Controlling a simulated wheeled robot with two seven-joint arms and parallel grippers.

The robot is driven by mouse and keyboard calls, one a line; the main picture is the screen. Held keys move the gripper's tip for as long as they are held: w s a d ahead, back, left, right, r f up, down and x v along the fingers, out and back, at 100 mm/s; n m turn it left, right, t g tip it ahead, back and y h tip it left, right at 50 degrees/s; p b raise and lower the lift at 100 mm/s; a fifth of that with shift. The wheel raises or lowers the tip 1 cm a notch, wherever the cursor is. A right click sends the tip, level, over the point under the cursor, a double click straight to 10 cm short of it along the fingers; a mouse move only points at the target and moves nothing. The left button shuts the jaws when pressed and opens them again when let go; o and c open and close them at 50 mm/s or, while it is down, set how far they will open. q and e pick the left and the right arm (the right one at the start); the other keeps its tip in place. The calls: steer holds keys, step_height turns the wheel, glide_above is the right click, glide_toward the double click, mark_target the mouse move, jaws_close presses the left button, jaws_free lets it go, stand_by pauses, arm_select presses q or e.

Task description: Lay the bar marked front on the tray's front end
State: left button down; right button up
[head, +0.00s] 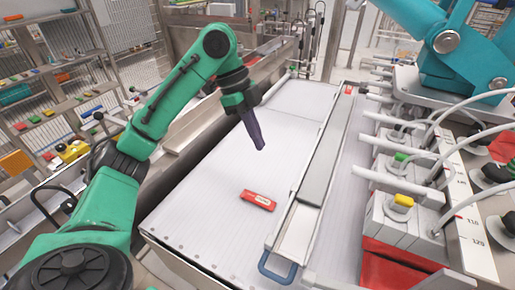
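A red bar (258,200) with a pale label lies flat on the white ribbed table. Its lettering is too small to read. A long narrow tray (294,236) with pale rims and a grey inner strip lies to its right, a blue loop handle (277,268) at its near end. My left gripper (260,147), on the green arm, points down above the table, beyond the bar and apart from it. It ends in one dark purple tapered shape; I cannot tell whether its fingers are open. My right gripper is out of view.
A small red piece (348,90) sits near the tray's far end. A row of grey blocks with white tubes (395,212) stands close along the right. Shelves (60,95) with coloured parts are at the left. The white table around the bar is clear.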

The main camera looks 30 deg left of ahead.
arm_select(q)
steer(key=c, duration=1.4)
jaws_free()
steer(key=o, duration=1.1)
steer(key=shift+r, duration=0.1)
steer(key=p+v, duration=0.6)
steer(key=v, duration=0.8)
steer(key=shift+s+d+p, duration=0.1)
steer(key=shift+d+p, duration=0.05)
steer(key=shift+p, duration=0.25)
steer(key=shift+r, duration=0.25)
steer(key=shift+c, duration=0.5)
steer(key=shift+f, duration=0.1)
